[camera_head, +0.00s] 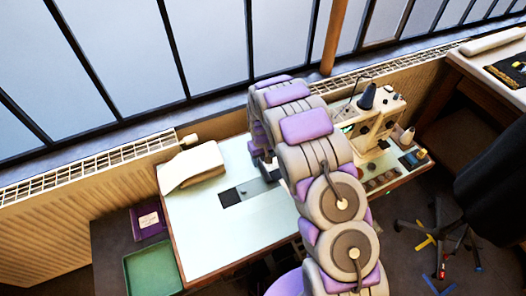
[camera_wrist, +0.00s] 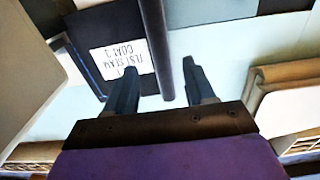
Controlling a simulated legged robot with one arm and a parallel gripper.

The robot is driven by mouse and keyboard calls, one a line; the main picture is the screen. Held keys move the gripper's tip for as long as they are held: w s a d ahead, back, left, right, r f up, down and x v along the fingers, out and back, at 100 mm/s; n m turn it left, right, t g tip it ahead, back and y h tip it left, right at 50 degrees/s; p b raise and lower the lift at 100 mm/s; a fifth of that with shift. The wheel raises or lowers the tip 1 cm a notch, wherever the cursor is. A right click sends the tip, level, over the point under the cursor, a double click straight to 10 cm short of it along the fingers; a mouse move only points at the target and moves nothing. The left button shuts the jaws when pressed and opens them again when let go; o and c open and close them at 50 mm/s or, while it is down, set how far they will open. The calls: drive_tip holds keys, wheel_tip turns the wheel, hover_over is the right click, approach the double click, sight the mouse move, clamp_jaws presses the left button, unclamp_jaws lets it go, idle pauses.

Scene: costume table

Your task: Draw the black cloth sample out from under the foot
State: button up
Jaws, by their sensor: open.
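The black cloth sample (camera_wrist: 85,55) lies flat on the pale table top in the wrist view, with a white label (camera_wrist: 122,58) printed "TEST SEAM COAT 3", upside down. My gripper (camera_wrist: 160,68) is open and empty, its fingers apart above the table. The left finger overlaps the label's lower edge in the picture; I cannot tell if it touches. A dark bar (camera_wrist: 155,40) runs down between the fingers, along the sample's right side. I cannot tell if it is the foot. The foot on the cloth is not clearly visible. In the head view my arm hides this spot.
The sewing machine (camera_head: 372,128) stands on the table's right side, with a dark cone on top. A folded beige cloth (camera_head: 192,166) lies at the table's (camera_head: 190,225) back left. A radiator (camera_head: 90,172) and windows run behind. The table's left front is clear; a green tray (camera_head: 152,270) sits lower left.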

sight(262, 165)
drive_tip(key=f, duration=0.2)
drive_tip(key=shift+a+f, duration=0.4)
drive_tip(key=shift+f, duration=0.35)
drive_tip(key=shift+d, duration=0.45)
drive_tip(key=shift+c, duration=0.2)
drive_tip(key=shift+a, duration=0.35)
drive_tip(key=c, duration=0.8)
drive_tip(key=shift+d, duration=0.1)
clamp_jaws()
drive_tip(key=shift+d, duration=0.1)
